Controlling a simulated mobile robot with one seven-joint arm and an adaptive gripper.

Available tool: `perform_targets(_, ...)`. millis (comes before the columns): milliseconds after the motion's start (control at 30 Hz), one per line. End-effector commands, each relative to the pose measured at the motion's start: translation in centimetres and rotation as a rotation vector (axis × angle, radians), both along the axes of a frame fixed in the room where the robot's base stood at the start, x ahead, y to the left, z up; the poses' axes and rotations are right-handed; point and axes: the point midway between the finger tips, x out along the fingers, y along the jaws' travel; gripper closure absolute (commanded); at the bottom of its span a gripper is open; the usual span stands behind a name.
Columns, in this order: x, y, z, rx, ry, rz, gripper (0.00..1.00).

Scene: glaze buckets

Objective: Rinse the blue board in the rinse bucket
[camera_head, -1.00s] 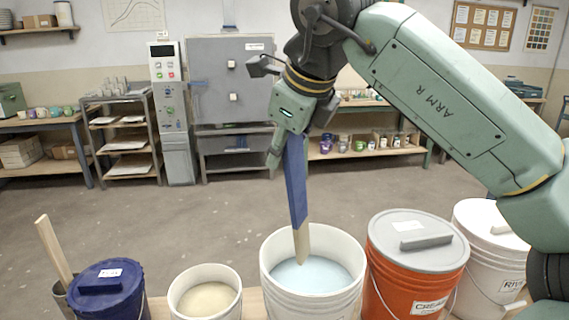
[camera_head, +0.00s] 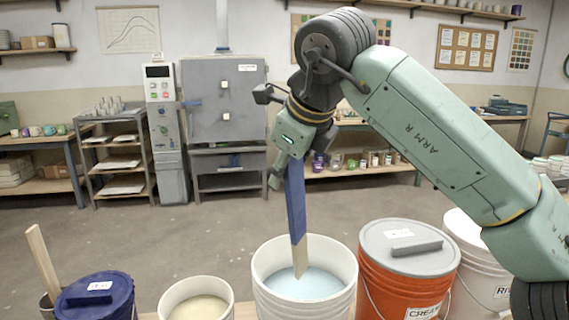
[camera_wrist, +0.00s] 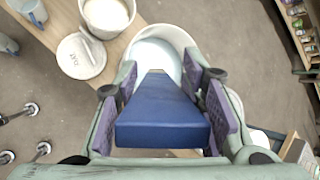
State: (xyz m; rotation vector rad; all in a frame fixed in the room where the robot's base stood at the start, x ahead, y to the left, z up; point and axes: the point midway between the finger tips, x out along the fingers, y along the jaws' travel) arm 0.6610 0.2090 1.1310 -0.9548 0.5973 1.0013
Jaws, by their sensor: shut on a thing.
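My gripper (camera_head: 287,166) is shut on the blue board (camera_head: 295,205), a long blue piece with a bare wooden lower end. The board hangs nearly upright over the open white bucket (camera_head: 262,276) of pale blue liquid (camera_head: 318,286). Its wooden tip overlaps the liquid in the head view; I cannot tell whether it touches the surface. In the wrist view the blue board (camera_wrist: 162,112) sits between both purple finger pads, with the bucket (camera_wrist: 181,36) beyond it.
An open bucket of cream liquid (camera_head: 198,306) stands to the left, beside a blue lidded bucket (camera_head: 95,298). A wooden stick (camera_head: 40,258) leans farther left. An orange lidded bucket (camera_head: 385,292) and a white lidded bucket (camera_head: 478,262) stand to the right.

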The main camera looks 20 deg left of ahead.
Motion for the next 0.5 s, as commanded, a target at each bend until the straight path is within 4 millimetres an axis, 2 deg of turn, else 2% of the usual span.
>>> perform_targets(500, 2.1, 0.3, -5.1, 0.0, 0.0, -0.001, 1.0)
